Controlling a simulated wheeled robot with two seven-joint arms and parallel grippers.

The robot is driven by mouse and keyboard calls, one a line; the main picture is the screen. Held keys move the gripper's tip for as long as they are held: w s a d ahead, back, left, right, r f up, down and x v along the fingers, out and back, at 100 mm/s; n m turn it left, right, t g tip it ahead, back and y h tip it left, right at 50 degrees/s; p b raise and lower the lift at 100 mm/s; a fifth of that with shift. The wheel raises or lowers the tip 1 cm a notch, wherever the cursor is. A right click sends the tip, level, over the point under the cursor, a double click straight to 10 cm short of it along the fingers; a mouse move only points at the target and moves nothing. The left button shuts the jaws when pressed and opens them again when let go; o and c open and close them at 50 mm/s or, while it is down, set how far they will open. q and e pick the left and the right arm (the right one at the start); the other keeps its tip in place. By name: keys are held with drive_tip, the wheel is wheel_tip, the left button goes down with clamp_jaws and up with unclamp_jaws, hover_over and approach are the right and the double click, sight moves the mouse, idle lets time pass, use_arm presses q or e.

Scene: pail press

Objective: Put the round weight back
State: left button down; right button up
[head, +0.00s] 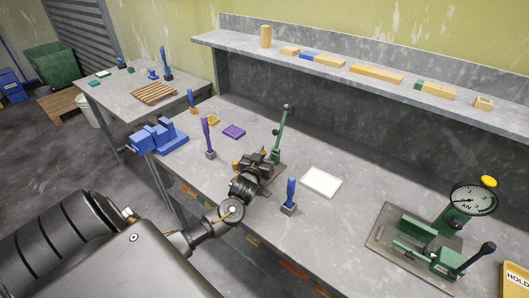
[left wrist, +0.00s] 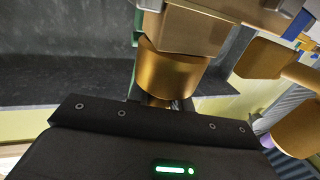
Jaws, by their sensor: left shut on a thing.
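My left gripper (head: 262,162) reaches in over the bench, beside a green lever press (head: 279,135). In the left wrist view a brass round weight (left wrist: 168,72) sits right at the dark gripper body, and the left gripper is shut on it. The contact with the fingers is largely hidden. More brass parts show at the right (left wrist: 300,130) of the wrist view, apart from the held one. In the head view a small brass piece (head: 235,165) shows just left of the gripper; the held weight is mostly covered there. My right gripper is not in view.
A purple-handled stamp (head: 207,138) and blue vise (head: 158,137) stand left. A dial gauge (head: 473,199) on a green fixture is at right. A shelf (head: 350,70) with wooden blocks runs behind.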

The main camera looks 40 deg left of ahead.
use_arm(q)
drive_tip(key=c, duration=1.3)
unclamp_jaws()
drive_tip(key=shift+o, duration=0.2)
drive_tip(key=shift+s+d+f+b, duration=0.1)
drive_tip(key=shift+s+f+b, duration=0.1)
drive_tip(key=shift+b, duration=0.2)
drive_tip(key=b+v, duration=0.2)
drive_tip(key=v, duration=0.8)
drive_tip(key=shift+s+r+b, duration=0.25)
drive_tip(key=shift+r+b, duration=0.05)
drive_tip(key=shift+b, duration=0.05)
